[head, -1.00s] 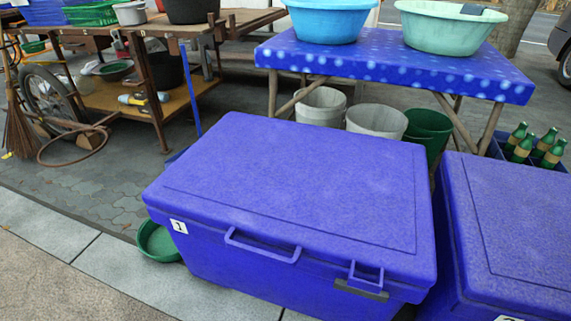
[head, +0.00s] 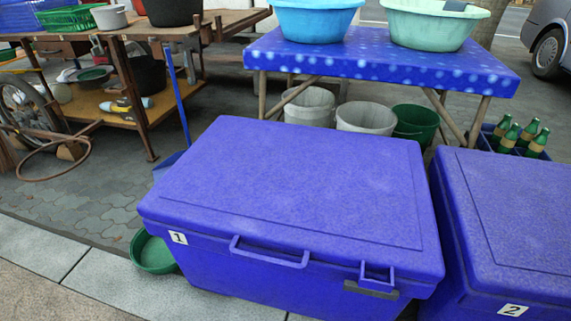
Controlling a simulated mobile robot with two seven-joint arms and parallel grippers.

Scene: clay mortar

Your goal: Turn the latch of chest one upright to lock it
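Chest one (head: 290,190) is a large blue cooler with a closed lid and a white label "1" (head: 178,238) at its front left. A blue handle (head: 268,252) runs along the front below the lid edge. To its right is the latch, a dark grey bar (head: 371,290) lying roughly level, below a small blue bracket (head: 377,274). Nothing touches the latch. Neither of my grippers shows in the head view.
A second blue chest (head: 515,225) labelled "2" stands close on the right, with a narrow gap between. A green basin (head: 153,254) sits on the ground at the left. Behind stands a blue-covered table (head: 380,66) with basins. Pavement (head: 60,270) at front left is clear.

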